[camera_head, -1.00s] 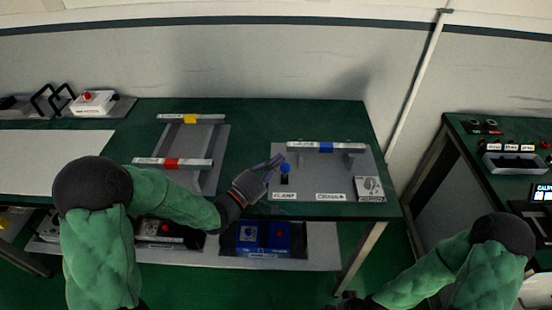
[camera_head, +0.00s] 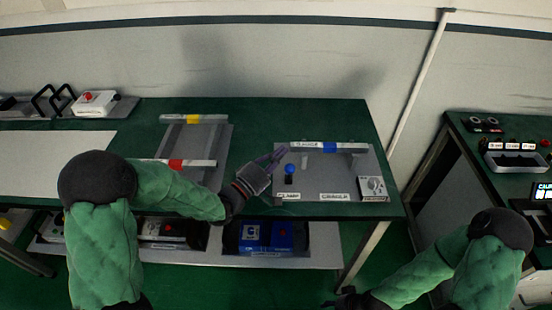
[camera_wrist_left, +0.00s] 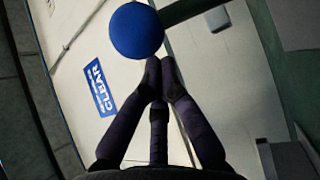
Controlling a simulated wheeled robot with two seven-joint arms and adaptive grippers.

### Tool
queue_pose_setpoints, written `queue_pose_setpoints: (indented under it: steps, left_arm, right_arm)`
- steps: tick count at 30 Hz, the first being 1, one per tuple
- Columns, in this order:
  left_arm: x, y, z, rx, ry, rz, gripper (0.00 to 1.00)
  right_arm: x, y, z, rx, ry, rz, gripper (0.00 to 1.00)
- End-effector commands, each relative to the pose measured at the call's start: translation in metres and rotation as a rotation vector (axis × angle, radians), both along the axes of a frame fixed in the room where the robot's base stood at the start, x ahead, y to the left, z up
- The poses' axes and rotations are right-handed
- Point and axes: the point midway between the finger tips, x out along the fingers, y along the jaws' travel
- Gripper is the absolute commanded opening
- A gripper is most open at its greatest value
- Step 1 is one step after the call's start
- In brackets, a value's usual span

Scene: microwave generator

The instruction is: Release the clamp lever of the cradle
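The clamp lever (camera_head: 289,170) is a short dark stem with a blue ball knob, standing upright behind the CLAMP label on the grey cradle plate (camera_head: 318,184). In the left wrist view the blue knob (camera_wrist_left: 136,30) is large, just past the fingertips. My left gripper (camera_head: 281,154) is up and to the left of the knob in the head view. Its dark fingers, also in the left wrist view (camera_wrist_left: 160,70), are drawn together at the tips with nothing between them. My right gripper (camera_head: 350,298) is low at the bottom, dark and small; its fingers are unclear.
A white bar with a blue band (camera_head: 329,147) lies across the cradle behind the lever. A white box with a dial (camera_head: 372,187) is at the plate's right. A rack (camera_head: 207,150) with yellow- and red-banded bars stands left. Blue boxes (camera_head: 268,236) sit on the shelf below.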

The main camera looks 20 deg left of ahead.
Motion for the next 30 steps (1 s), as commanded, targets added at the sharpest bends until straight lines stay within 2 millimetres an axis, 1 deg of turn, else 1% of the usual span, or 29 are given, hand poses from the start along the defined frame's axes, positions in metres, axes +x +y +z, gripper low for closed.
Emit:
queue_pose_setpoints:
  steps: [1,2,3,18,24,30]
  left_arm:
    - [0.005,-0.003,0.007,0.0,-0.002,-0.001,0.0]
    - [0.008,-0.004,0.009,0.001,-0.002,-0.002,0.0]
    - [0.006,-0.001,0.006,0.0,0.002,0.001,0.0]
    - [-0.054,0.036,-0.026,-0.002,0.002,0.006,0.0]
    - [-0.067,0.043,-0.033,0.0,0.0,0.004,0.0]
    - [-0.07,0.044,-0.034,0.0,-0.001,0.002,0.0]
  right_arm:
    - [0.0,0.0,0.005,0.0,0.0,0.0,0.56]
    - [0.0,0.0,0.006,0.0,0.0,0.001,0.56]
    - [0.0,0.0,0.007,0.0,0.0,0.001,0.56]
    - [0.0,0.0,0.015,0.0,0.0,0.0,0.56]
    - [0.0,0.0,0.017,0.0,0.0,0.0,0.56]
    - [0.0,0.0,0.017,0.0,0.0,0.0,0.56]
